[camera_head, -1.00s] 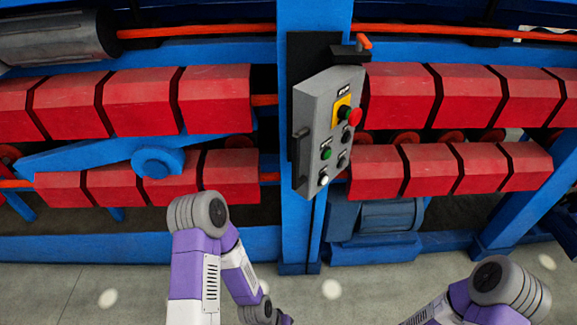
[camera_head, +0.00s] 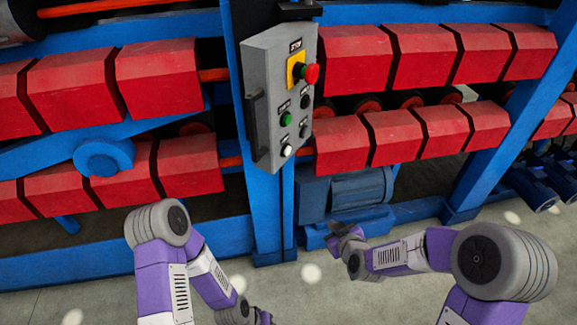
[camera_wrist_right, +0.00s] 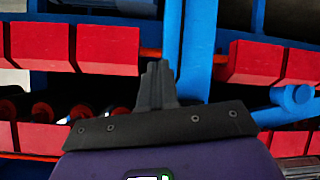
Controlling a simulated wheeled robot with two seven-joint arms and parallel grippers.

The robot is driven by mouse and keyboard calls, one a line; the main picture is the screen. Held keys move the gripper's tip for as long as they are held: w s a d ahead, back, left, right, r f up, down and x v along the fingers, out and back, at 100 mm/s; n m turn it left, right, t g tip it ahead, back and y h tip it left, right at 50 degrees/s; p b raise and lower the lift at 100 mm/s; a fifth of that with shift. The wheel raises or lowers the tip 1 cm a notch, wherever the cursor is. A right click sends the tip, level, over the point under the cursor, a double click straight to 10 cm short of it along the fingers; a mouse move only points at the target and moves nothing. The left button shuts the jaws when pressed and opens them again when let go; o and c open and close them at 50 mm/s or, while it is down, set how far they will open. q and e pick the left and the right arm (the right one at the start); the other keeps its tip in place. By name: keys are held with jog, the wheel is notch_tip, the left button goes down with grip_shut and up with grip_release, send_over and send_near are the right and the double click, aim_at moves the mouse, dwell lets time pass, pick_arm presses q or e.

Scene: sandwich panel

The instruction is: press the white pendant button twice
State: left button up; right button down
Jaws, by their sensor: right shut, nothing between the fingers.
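The grey pendant box (camera_head: 262,70) hangs on the blue post in the head view. Its white button (camera_head: 287,151) is the lowest on its face, below a green button (camera_head: 287,119) and under a red stop knob (camera_head: 311,73). My right gripper (camera_head: 335,229) is below and to the right of the box, apart from it. In the right wrist view its fingers (camera_wrist_right: 157,85) are shut with nothing between them; the pendant does not show there. My left arm is at the lower left, and its gripper is not clearly seen at the bottom edge.
Rows of red blocks (camera_head: 364,58) on a blue frame fill the back on both sides of the post (camera_head: 264,215). A blue motor (camera_head: 362,188) sits low behind my right gripper. Grey floor (camera_head: 390,290) is clear in front.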

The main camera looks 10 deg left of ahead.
aim_at(287, 150)
pick_arm(q)
notch_tip(287, 150, down, 6)
jog(key=b, duration=0.4)
jog(key=shift+b, duration=0.3)
pick_arm(e)
jog(key=w+a+r+n+t, duration=0.1)
jog(key=r+n+t, duration=0.2)
jog(key=r, duration=0.6)
jog(key=w+a+r+n+t+y, duration=0.1)
jog(key=w+a+r+n+t, duration=0.1)
jog(key=r, duration=0.8)
jog(key=shift+n+t, duration=0.6)
jog(key=shift+t, duration=0.4)
jog(key=shift+w, duration=0.15)
pick_arm(q)
jog(key=shift+r+p, duration=1.15)
jog(key=shift+p, duration=0.05)
pick_arm(e)
jog(key=w+a, duration=0.4)
jog(key=a, duration=0.3)
jog(key=shift+a, duration=0.35)
jog(key=shift+a, duration=0.1)
pick_arm(q)
jog(key=shift+f, duration=0.1)
pick_arm(e)
jog(key=shift+w+a, duration=0.15)
jog(key=shift+a, duration=0.1)
